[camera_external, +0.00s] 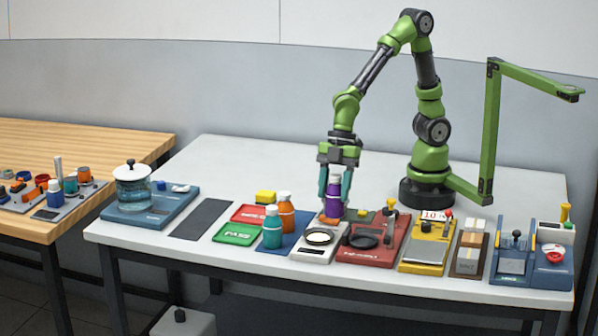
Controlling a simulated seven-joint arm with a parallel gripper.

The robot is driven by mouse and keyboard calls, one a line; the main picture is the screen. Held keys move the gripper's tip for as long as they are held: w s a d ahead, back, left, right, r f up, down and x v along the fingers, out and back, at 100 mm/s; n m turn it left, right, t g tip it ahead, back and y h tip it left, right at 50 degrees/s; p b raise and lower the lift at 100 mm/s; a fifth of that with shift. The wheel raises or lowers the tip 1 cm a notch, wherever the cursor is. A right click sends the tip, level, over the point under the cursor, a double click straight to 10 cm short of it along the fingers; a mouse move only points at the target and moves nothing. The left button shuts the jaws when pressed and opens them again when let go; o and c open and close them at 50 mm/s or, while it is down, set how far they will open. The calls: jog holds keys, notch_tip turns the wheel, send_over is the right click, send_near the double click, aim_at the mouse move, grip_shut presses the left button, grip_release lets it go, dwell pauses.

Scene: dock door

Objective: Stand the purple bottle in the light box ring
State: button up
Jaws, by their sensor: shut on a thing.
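My gripper (335,196) is shut on the purple bottle (333,204), with a teal finger on either side of it. The bottle looks upright. It is over the back end of a white box (308,254) that has a pale round disc in a dark ring (319,237); this looks like the light box ring. The bottle is behind the ring in the picture, not in it. Whether the bottle's base touches anything is hard to tell at this size.
A teal bottle (272,235) and an orange bottle (287,215) stand on a blue mat just left. A red device with a black ring (365,240) is close on the right. Green and red trays (237,233) lie further left. A green stand (490,130) rises at right.

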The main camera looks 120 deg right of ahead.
jog(key=shift+w+a+f, duration=0.2)
jog(key=shift+w+f, duration=0.45)
jog(key=shift+w, duration=0.25)
jog(key=shift+w+a+f, duration=0.25)
jog(key=shift+w+f, duration=0.45)
jog(key=shift+w, duration=0.15)
jog(key=shift+w+a+f, duration=0.2)
jog(key=shift+w+f, duration=0.45)
jog(key=shift+w, duration=0.25)
jog(key=shift+f, duration=0.1)
jog(key=shift+f, duration=0.3)
jog(key=o, duration=1.2)
